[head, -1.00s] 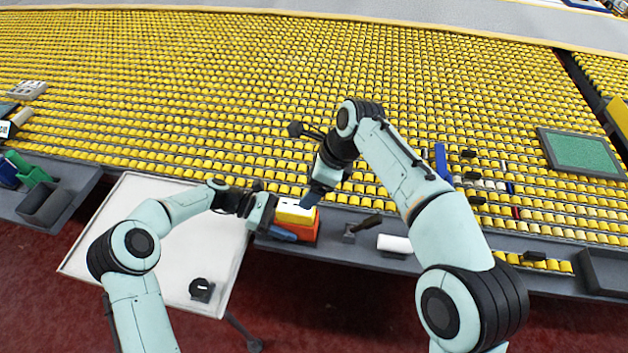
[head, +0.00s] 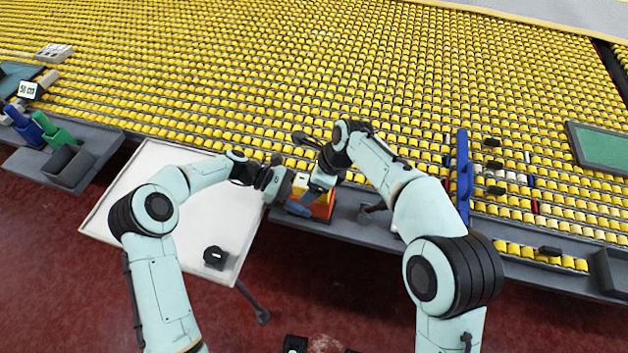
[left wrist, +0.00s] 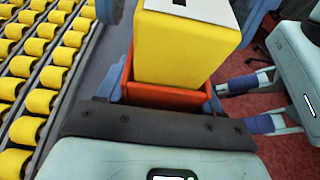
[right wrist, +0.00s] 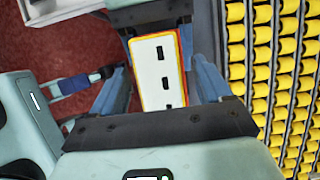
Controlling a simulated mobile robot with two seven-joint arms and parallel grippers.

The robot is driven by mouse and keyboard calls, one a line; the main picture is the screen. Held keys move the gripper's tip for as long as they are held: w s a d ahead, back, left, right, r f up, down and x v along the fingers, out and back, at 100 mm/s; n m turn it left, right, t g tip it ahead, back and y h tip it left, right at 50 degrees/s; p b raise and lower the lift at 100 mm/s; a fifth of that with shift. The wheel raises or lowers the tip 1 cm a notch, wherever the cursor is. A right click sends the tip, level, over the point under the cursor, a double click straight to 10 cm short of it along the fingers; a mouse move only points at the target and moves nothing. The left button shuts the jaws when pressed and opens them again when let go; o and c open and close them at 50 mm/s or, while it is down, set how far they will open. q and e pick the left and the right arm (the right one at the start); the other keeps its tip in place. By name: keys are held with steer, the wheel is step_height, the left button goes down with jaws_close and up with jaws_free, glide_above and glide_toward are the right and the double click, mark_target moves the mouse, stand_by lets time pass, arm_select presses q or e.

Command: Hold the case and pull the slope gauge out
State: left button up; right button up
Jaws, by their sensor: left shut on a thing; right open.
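The orange case (head: 323,208) stands upright at the roller table's near edge, with the yellow slope gauge (head: 299,190) in it. In the left wrist view, the gauge (left wrist: 185,48) rises out of the orange case (left wrist: 165,96). My left gripper (head: 287,197) is shut on the case, its blue fingers at either side. My right gripper (head: 318,184) is open above the gauge. In the right wrist view, the gauge's white face (right wrist: 158,72) with dark marks lies between the open blue fingers. The right arm partly hides the gauge in the head view.
A white side table (head: 165,215) with a small black item (head: 215,257) stands at the left. A dark tool (head: 372,208) is right of the case on the grey ledge. A blue upright piece (head: 463,175) stands farther right. Yellow rollers (head: 270,80) fill the table behind.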

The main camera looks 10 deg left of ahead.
steer(key=c, duration=1.1)
steer(key=shift+o, duration=0.9)
steer(key=shift+c, duration=0.7)
steer(key=shift+r, duration=0.2)
steer(key=shift+r, duration=4.1)
arm_select(q)
steer(key=o, duration=1.3)
